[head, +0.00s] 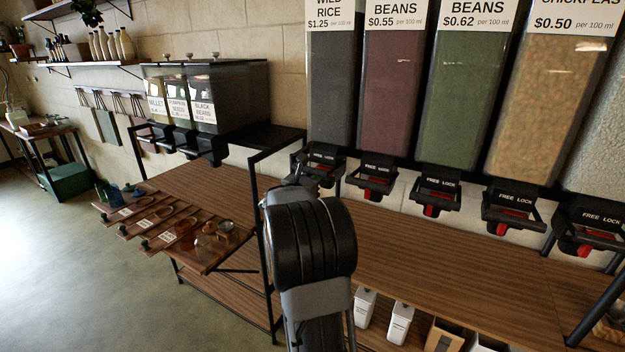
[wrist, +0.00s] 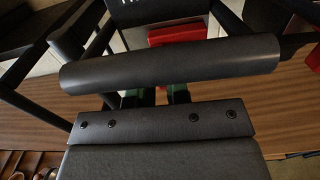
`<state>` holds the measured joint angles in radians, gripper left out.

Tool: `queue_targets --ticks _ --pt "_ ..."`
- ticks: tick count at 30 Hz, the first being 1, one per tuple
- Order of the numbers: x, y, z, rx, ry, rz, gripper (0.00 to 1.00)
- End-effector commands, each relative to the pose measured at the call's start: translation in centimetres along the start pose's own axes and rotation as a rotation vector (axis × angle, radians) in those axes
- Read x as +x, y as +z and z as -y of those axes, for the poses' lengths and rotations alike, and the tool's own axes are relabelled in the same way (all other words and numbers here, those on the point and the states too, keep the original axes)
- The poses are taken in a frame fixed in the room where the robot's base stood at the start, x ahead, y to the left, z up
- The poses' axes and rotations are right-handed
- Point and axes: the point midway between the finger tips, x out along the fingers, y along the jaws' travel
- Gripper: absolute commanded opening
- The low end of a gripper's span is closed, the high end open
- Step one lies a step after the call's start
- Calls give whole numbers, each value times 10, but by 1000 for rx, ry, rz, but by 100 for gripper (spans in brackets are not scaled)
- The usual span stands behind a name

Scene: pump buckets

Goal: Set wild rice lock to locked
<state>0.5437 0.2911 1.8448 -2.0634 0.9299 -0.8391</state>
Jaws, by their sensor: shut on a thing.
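The wild rice bin (head: 332,95) is the grey-filled one at the left of the big dispensers. In the wrist view the red lock piece (wrist: 176,33) shows beyond a black crossbar (wrist: 170,63), under the right part of the label plate. My gripper (wrist: 150,97) reaches under this bar from below, its green-padded fingers close together. The bar hides the fingertips and their contact. The grip appears to be on the red lock piece. In the head view my arm covers the gripper.
Neighbouring bean outlets (head: 378,172) with red locks stand close on the right. A black frame post (head: 266,240) rises left of my arm. The wooden counter (head: 430,245) below the outlets is mostly clear. Scoops and jars (head: 207,245) sit on the left counter.

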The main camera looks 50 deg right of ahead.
Motion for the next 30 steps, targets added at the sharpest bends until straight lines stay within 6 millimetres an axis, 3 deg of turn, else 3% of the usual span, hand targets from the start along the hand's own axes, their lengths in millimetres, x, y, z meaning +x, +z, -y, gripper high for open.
queue_targets --ticks 11,18,26,27,30 --pt "0 -1 1 0 0 0 0" --pt "0 -3 25 1 -2 2 0" --pt "1 0 28 -1 -5 -1 0" --pt "1 0 28 -1 -5 -1 19" --pt "1 0 28 -1 -5 0 29"
